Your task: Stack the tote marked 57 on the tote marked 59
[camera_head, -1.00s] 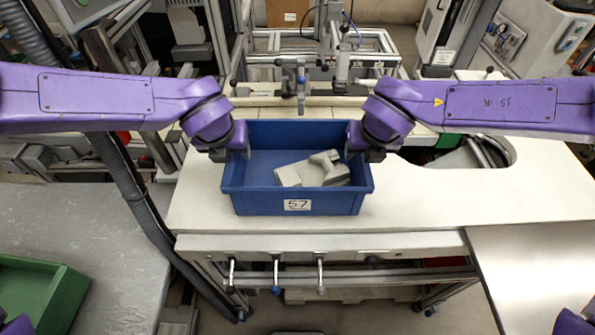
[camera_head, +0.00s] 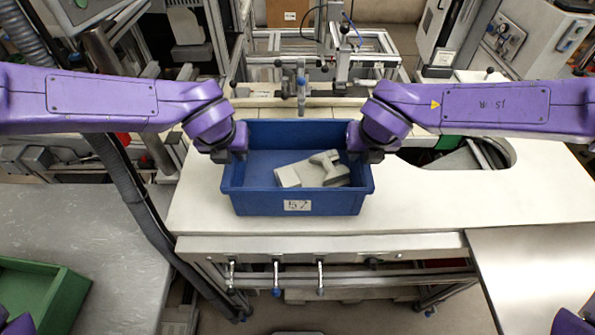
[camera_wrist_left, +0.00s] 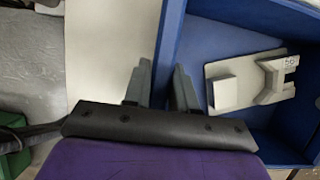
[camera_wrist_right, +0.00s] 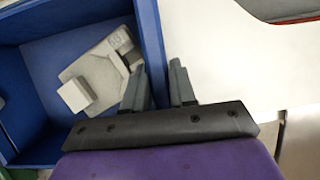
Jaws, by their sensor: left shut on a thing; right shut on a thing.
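The blue tote (camera_head: 240,203) stands upright on the white worktop in the head view. The label (camera_head: 297,205) on its front reads 57, somewhat blurred. A grey part (camera_head: 300,174) lies inside it. My left gripper (camera_wrist_left: 160,85) is shut on the tote's left wall. My right gripper (camera_wrist_right: 160,82) is shut on its right wall. I cannot tell whether the tote's base touches the worktop. A green tote (camera_head: 62,300) is partly in view at the lower left; no mark shows on it, and I see no 59.
The white worktop (camera_head: 440,205) is clear to the right of the blue tote, with a cut-out farther back. A grey surface (camera_head: 110,220) bears the green tote at the left. A metal frame with a fixture (camera_head: 340,65) stands behind the worktop.

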